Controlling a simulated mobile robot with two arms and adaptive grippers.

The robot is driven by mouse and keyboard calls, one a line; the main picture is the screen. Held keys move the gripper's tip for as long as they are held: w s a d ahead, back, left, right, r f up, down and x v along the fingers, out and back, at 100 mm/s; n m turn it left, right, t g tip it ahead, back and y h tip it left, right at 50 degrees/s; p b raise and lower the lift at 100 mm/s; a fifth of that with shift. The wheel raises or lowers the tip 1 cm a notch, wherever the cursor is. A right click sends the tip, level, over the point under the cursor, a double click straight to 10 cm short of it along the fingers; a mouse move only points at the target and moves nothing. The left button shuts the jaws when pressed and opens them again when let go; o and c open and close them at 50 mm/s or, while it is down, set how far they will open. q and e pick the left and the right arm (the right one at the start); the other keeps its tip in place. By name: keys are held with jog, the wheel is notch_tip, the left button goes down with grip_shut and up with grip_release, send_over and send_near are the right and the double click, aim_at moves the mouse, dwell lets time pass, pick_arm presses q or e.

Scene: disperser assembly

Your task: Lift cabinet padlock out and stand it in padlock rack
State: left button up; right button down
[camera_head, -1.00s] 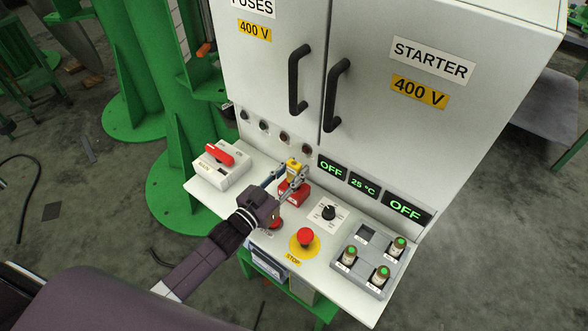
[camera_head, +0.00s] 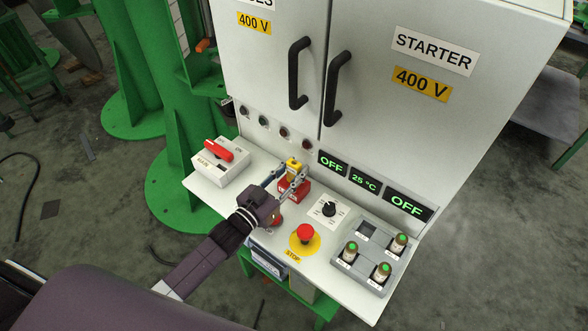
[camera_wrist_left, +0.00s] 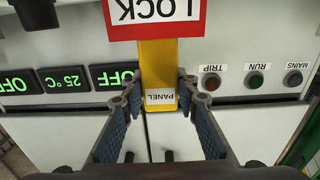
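The yellow padlock (camera_head: 293,165) stands upright at the red holder (camera_head: 291,189) on the cabinet's console. In the left wrist view, which is upside down, the padlock (camera_wrist_left: 159,70) has a PANEL label. Its lower part is hidden by the red holder (camera_wrist_left: 113,27) with its white LOCK sign. My left gripper (camera_head: 293,173) has one fingertip against each side of the padlock and appears shut on it; it also shows in the left wrist view (camera_wrist_left: 160,92). My right gripper is not in view.
A red-handled switch box (camera_head: 220,162) stands left of the padlock. A black knob (camera_head: 329,209) and a red STOP button (camera_head: 305,232) lie to the right. A grey tray (camera_head: 370,285) holds several green-topped parts. Cabinet door handles (camera_head: 335,92) rise behind.

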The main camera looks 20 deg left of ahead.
pick_arm(q)
jog(key=o, duration=0.5)
jog(key=shift+f, duration=0.1)
jog(key=shift+c, duration=0.2)
jog(key=v, duration=1.2)
